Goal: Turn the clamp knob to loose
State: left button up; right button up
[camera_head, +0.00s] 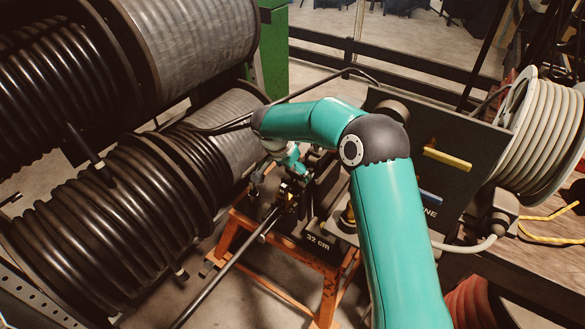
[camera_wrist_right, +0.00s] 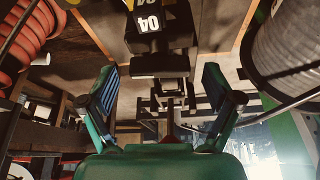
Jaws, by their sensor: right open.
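The crimper bench (camera_head: 318,243) has a "32 cm" mark and stands on an orange frame. A dark clamp block (camera_wrist_right: 160,38) with a white "04" label lies ahead in the right wrist view. Below it is a dark bar-like part (camera_wrist_right: 158,65), which may be the clamp knob; its setting cannot be read. My right gripper (camera_wrist_right: 160,78) is open, with its two fingers apart on either side of this part and no visible grip on it. In the head view, my right gripper (camera_head: 283,180) is small and partly hidden among dark clamp parts. My left gripper is not in view.
A black hose (camera_head: 225,268) runs from the clamp area toward the lower left. Large hose reels (camera_head: 110,220) fill the left side. A dark panel (camera_head: 450,185) and a pale hose reel (camera_head: 540,135) stand at the right, by a wooden table (camera_head: 545,260). My right arm covers part of the bench.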

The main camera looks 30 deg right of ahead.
jog(key=shift+c, duration=0.3)
jog(key=c, duration=1.1)
jog(key=shift+f+n+b, duration=0.25)
jog(key=shift+n+b, duration=0.25)
jog(key=shift+b, duration=0.5)
jog(key=shift+t, duration=0.3)
jog(key=shift+r+n, duration=0.25)
jog(key=shift+n, duration=0.05)
jog(key=o, duration=1.2)
jog(key=shift+c, duration=0.2)
jog(key=v, duration=1.1)
jog(key=shift+r, duration=0.4)
